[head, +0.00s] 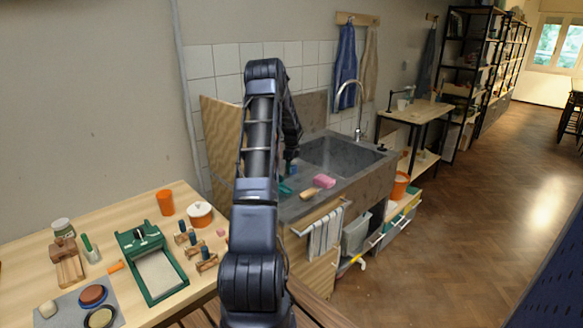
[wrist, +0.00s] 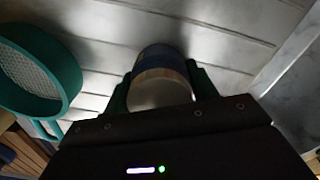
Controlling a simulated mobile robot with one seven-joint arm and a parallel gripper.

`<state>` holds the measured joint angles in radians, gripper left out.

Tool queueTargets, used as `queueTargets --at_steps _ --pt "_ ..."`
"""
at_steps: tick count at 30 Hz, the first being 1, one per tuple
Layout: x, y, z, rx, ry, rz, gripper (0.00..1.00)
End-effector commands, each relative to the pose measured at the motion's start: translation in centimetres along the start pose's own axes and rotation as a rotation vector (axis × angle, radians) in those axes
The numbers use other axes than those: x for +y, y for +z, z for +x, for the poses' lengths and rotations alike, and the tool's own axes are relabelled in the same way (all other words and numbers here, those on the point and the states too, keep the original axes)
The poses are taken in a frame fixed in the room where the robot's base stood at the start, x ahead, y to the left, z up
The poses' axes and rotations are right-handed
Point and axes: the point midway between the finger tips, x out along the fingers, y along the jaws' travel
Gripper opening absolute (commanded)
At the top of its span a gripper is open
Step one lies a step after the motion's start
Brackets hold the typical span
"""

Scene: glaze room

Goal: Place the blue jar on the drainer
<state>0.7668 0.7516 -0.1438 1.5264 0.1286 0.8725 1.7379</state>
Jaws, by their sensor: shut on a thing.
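The blue jar (wrist: 160,62) is between the green fingers of my gripper (wrist: 160,82) in the wrist view. It has a dark blue band and a pale end facing the camera. My gripper is shut on it. The grey grooved drainer (wrist: 105,20) lies beyond and around the jar in this view. I cannot tell whether the jar touches it. In the head view my arm reaches to the drainer beside the sink, and hides most of the gripper and jar.
A green-rimmed sieve (wrist: 68,75) lies close to the left of my gripper. A pink sponge (head: 324,181) and a wooden-handled brush (head: 310,194) lie on the sink's front edge. The sink basin (head: 340,155) is to the right, with a tap (head: 358,110) behind it.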

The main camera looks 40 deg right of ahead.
Motion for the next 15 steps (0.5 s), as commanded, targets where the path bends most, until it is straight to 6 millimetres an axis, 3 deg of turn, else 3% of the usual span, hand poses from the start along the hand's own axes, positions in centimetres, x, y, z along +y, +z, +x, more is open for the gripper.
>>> queueTargets --at_steps 2,3,6,15 --pt "0.00 0.01 0.20 0.000 0.000 0.000 0.28" --pt "0.00 0.00 0.20 0.000 0.000 0.000 0.63" --pt "0.01 0.00 0.19 0.000 0.000 0.000 0.79" --pt "-0.01 0.00 0.02 0.000 0.000 0.000 0.79"
